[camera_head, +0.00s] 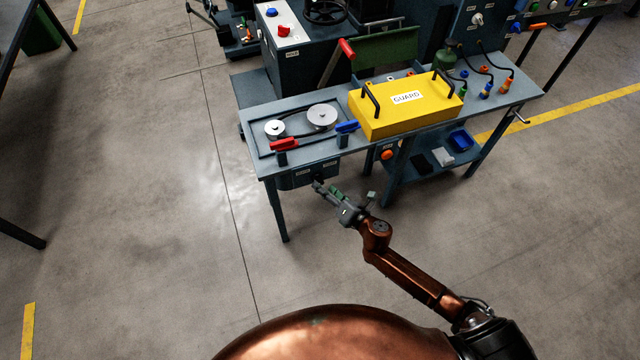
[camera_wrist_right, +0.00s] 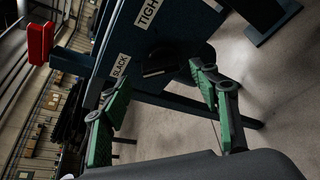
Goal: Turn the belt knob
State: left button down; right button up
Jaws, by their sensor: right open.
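The belt knob (camera_wrist_right: 172,62) is a dark, round shape with a lighter bar on the panel below the table, beside the labels "TIGHT" and "SLACK" in the right wrist view. Its outline is dim there. In the head view the labelled panel (camera_head: 291,181) hangs under the table's front edge, and the knob is hard to make out. My right gripper (camera_head: 329,191) is open in front of and below this panel. In the right wrist view its green fingers (camera_wrist_right: 155,82) are spread on either side of the knob, which lies beyond them; contact cannot be told. My left gripper is not in view.
The table (camera_head: 250,115) carries two belt pulleys (camera_head: 322,115), a red-handled lever (camera_head: 285,144), a blue-handled lever (camera_head: 347,127) and a yellow guard (camera_head: 405,103). An orange button (camera_head: 386,155) and table legs stand right of the panel. The floor in front is clear.

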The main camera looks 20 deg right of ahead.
aim_at(318, 180)
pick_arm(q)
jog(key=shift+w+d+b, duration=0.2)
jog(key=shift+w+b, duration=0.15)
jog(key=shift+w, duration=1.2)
pick_arm(e)
jog(key=shift+x, duration=1.8)
jog(key=shift+c, duration=0.5)
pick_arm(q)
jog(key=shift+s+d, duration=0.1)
pick_arm(e)
jog(key=c, duration=1)
